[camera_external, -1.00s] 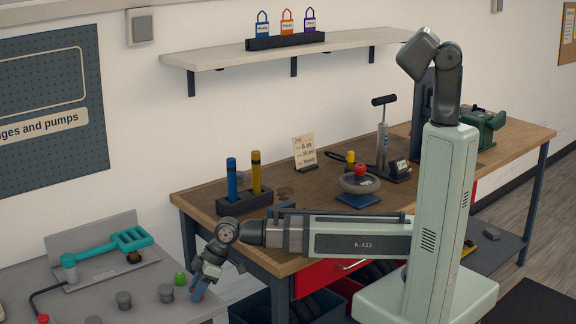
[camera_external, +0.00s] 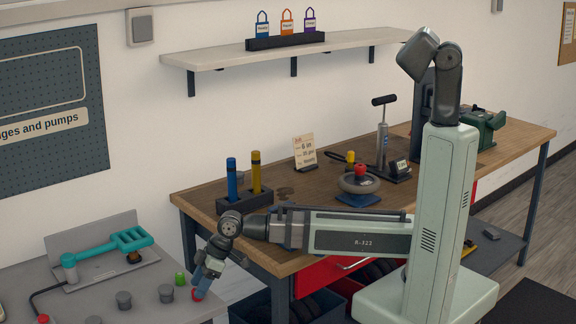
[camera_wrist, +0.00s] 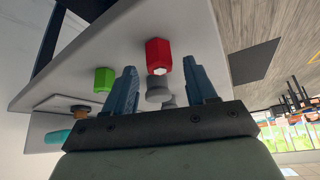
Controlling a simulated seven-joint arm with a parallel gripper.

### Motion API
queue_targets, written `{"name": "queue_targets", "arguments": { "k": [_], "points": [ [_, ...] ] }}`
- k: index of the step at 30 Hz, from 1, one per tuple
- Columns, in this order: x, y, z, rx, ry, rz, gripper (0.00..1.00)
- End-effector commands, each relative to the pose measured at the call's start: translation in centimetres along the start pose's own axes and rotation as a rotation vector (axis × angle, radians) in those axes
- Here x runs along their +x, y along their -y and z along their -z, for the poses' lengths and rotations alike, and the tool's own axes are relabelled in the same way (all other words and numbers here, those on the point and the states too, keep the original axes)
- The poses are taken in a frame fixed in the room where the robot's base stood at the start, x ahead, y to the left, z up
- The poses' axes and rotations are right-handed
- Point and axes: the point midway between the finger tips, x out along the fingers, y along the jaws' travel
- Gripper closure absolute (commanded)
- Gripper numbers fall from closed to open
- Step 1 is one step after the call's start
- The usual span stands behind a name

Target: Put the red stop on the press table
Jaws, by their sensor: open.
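The red stop (camera_external: 197,295) stands on the right end of the grey table (camera_external: 235,287), close to its edge. In the wrist view the red stop (camera_wrist: 158,54) shows its side and a pale end, between the lines of the two blue fingers and beyond their tips. In the wrist view the gap between my fingers (camera_wrist: 163,80) holds nothing that I can see gripped. Whether a finger touches the stop cannot be told.
A green stop (camera_external: 180,279) stands close to the left of my gripper, with several grey stops (camera_external: 166,293) nearby. A teal lever device (camera_external: 110,250) is further back on the grey table. The wooden bench (camera_external: 290,262) lies under my forearm, with a block of blue and yellow handles (camera_external: 245,201).

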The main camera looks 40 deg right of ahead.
Motion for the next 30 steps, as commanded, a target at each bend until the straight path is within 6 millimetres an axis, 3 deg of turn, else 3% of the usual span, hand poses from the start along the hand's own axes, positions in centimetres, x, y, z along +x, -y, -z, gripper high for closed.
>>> {"name": "queue_targets", "arguments": {
  "k": [18,30],
  "points": [
    [-8.2,0.0,0.0,0.0,-0.002,0.0,0.44],
    [-10.0,0.0,0.0,0.0,-0.001,0.0,0.44]
  ]
}}
